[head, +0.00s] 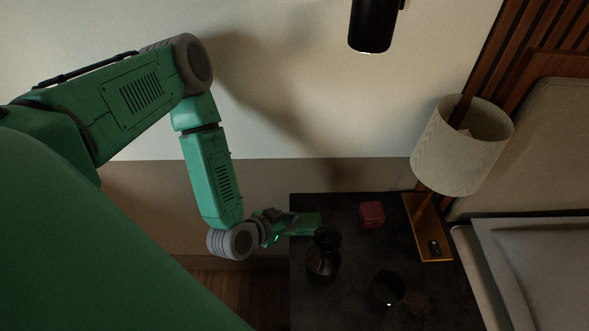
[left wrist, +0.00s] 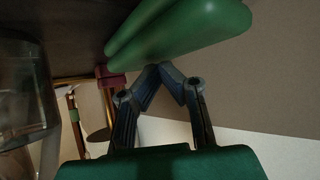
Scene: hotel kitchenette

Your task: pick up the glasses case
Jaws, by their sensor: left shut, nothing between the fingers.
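The green glasses case (head: 308,220) is a smooth, rounded, elongated thing at the left edge of the dark nightstand. It shows large at the top of the left wrist view (left wrist: 185,32). My left gripper (head: 288,222) is right beside its left end in the head view. In the left wrist view my left gripper (left wrist: 160,68) has its fingertips together, close to the case's side, with nothing between them. I cannot tell whether the fingertips touch the case. My right gripper is not in view.
The dark nightstand (head: 347,277) also carries a dark glass vessel (head: 323,262), a dark cup (head: 386,288), a red box (head: 371,214) and a lamp (head: 462,146) on a brass base. The vessel stands close to the case. A bed (head: 545,265) is at the right.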

